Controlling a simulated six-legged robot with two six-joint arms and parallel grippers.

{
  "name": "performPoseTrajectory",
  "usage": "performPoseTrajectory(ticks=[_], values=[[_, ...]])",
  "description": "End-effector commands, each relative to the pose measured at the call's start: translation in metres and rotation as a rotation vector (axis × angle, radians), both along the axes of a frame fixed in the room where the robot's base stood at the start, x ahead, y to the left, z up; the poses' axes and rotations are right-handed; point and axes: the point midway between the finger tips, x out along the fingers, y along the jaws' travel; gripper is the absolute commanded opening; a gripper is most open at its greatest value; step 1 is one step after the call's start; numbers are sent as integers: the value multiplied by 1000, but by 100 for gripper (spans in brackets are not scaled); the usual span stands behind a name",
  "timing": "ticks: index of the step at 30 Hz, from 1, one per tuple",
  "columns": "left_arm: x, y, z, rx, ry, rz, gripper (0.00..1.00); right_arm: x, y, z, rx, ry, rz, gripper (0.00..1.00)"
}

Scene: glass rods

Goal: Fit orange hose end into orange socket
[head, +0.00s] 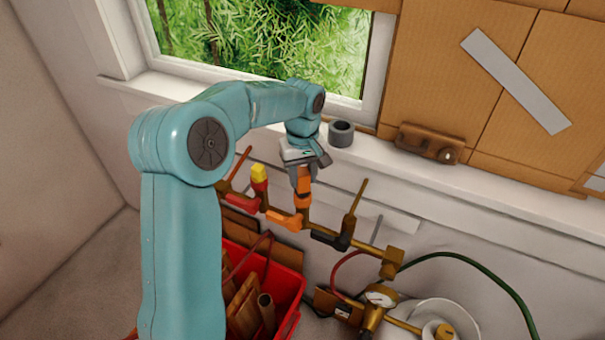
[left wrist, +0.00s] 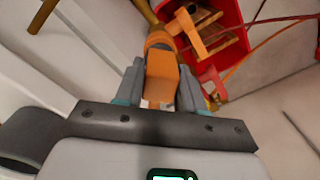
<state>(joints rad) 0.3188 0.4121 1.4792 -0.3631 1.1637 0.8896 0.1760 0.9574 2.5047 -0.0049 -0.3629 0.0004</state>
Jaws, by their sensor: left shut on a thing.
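My left gripper (head: 304,180) points down over the brass manifold below the window sill. It is shut on the orange hose end (head: 304,186), which also shows between the two grey fingers in the left wrist view (left wrist: 161,76). An orange ring, seemingly the orange socket (left wrist: 158,41), is at the far tip of the hose end on the brass pipe. The two look in line and touching, but I cannot tell how deep the end sits. An orange lever (head: 283,220) is beside it on the manifold. My right gripper is not in view.
A yellow-capped fitting (head: 259,174) and a black lever (head: 328,238) flank the spot. A red crate (head: 291,285) with wooden pieces stands below. A grey cup (head: 341,133) and a brown object (head: 429,144) are on the sill. A gauge (head: 380,296) is lower right.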

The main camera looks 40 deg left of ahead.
Motion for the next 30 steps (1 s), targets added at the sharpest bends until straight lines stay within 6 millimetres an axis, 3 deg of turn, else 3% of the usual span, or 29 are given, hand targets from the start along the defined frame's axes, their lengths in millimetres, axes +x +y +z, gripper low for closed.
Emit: performPoseTrajectory(ticks=[29, 30], values=[[0, 0, -13, 0, 0, 0, 1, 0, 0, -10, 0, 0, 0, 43], [0, 0, -12, 0, 0, 0, 45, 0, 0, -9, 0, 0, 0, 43]])
